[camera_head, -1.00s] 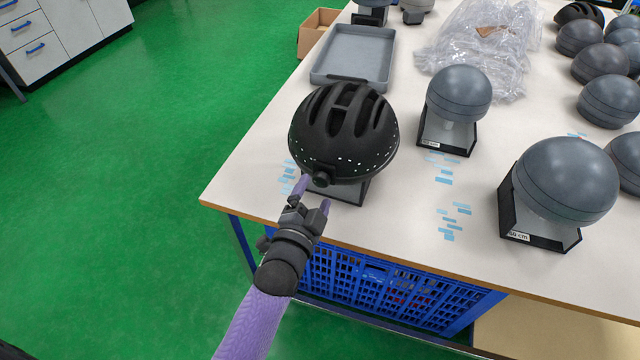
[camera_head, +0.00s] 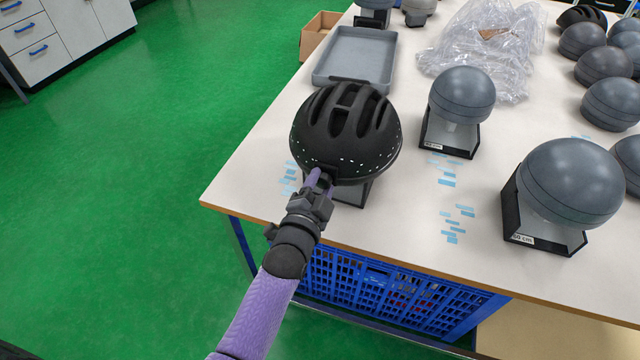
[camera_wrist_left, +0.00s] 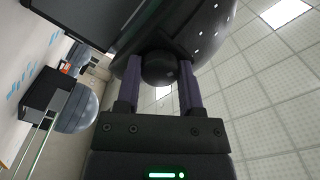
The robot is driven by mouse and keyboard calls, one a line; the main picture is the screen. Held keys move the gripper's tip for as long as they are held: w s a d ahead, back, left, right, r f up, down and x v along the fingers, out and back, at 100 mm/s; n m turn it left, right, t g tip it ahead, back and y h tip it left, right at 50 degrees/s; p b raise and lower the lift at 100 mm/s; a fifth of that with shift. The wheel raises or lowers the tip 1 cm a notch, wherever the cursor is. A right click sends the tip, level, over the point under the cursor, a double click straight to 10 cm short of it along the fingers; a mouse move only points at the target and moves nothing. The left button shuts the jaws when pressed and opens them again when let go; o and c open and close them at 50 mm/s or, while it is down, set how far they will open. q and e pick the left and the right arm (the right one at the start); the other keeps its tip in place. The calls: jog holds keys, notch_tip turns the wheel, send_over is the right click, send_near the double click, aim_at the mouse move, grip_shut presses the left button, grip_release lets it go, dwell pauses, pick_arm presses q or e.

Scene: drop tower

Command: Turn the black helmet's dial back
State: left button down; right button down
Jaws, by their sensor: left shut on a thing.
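The black helmet (camera_head: 345,128) sits on a stand (camera_head: 352,190) near the table's left front corner. Its vented shell also shows at the top of the left wrist view (camera_wrist_left: 205,25). My left gripper (camera_head: 321,180) reaches up to the helmet's lower rim. In the left wrist view its two purple fingers (camera_wrist_left: 160,75) stand on either side of the round black dial (camera_wrist_left: 158,68) and are shut on it. In the head view the fingers hide the dial. My right gripper is in neither view.
Grey headforms on black stands (camera_head: 462,97) (camera_head: 572,183) stand to the right. A grey tray (camera_head: 330,84) and clear plastic bags (camera_head: 470,55) lie behind. A blue crate (camera_head: 385,297) is under the table. Bare tabletop with blue tape marks lies right of the helmet.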

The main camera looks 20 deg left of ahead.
pick_arm(q)
jog(key=shift+n, duration=0.3)
jog(key=shift+r+n+p, duration=0.1)
jog(key=shift+n+p, duration=0.45)
jog(key=shift+n, duration=0.35)
jog(key=n+p, duration=0.1)
jog(key=n, duration=0.1)
jog(key=shift+n, duration=0.3)
jog(key=n+p, duration=0.1)
jog(key=n, duration=0.4)
jog(key=shift+h, duration=0.3)
jog(key=n, duration=0.9)
jog(key=shift+n+h+b, duration=0.3)
jog(key=shift+n+b, duration=0.1)
jog(key=shift+n, duration=0.3)
jog(key=shift+c, duration=1.1)
grip_release()
